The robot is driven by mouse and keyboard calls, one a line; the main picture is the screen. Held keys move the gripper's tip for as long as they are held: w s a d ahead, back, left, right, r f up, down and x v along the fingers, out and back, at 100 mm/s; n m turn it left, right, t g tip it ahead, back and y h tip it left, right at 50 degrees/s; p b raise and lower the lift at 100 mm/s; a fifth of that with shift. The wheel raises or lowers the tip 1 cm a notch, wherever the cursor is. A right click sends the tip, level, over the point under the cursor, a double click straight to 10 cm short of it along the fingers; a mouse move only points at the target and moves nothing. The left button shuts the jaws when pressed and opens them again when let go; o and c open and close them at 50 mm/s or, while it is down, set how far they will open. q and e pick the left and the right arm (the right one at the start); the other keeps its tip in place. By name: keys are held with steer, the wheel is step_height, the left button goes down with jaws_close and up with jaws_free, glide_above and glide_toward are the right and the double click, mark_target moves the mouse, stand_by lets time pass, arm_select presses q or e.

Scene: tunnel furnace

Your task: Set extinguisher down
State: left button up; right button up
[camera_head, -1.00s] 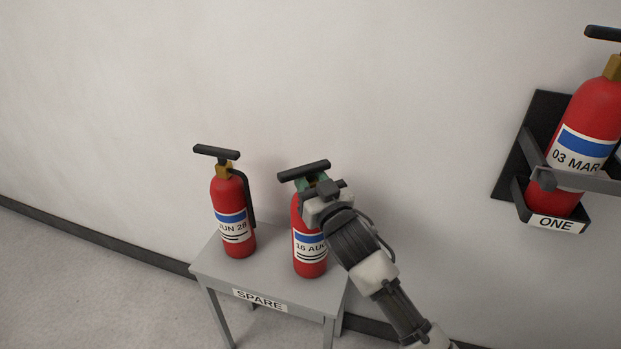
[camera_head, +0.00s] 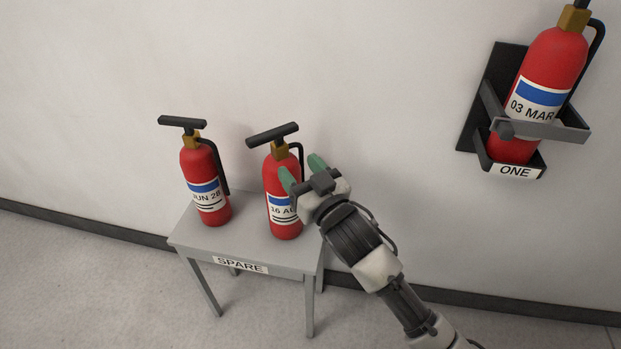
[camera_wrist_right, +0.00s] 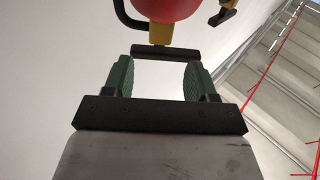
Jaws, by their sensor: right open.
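A red extinguisher (camera_head: 283,222) with a label reading "16 AU", its end hidden, stands upright on the grey table marked SPARE (camera_head: 285,258). My right gripper (camera_head: 303,168) is open, with green finger pads, at the upper right side of this extinguisher. In the right wrist view the two pads (camera_wrist_right: 158,78) are apart. A red extinguisher body (camera_wrist_right: 165,8) with a brass neck and black handle (camera_wrist_right: 165,53) shows beyond them; the handle appears in line with the gap. My left gripper is not in view.
Another red extinguisher (camera_head: 203,170), labelled JUN 28, stands left on the same table. A third extinguisher (camera_head: 545,75), labelled 03 MAR, sits in a black wall bracket marked ONE (camera_head: 515,170). The pale wall is close behind the table.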

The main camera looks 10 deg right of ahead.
steer(key=s+d+f+m+g+h, duration=0.3)
steer(key=s+d+f+g+h, duration=0.3)
steer(key=s+d+f, duration=0.55)
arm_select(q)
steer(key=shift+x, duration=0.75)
arm_select(e)
steer(key=s+d+f+g+h, duration=0.1)
steer(key=s+f+g, duration=0.3)
steer(key=s, duration=0.4)
steer(key=s+d+f+g+h, duration=0.1)
steer(key=s+d+f+g, duration=0.3)
steer(key=s, duration=0.5)
step_height(320, 180, down, 2)
steer(key=shift+s+d+f+h, duration=0.15)
steer(key=shift+f+h, duration=0.05)
steer(key=shift+h, duration=0.2)
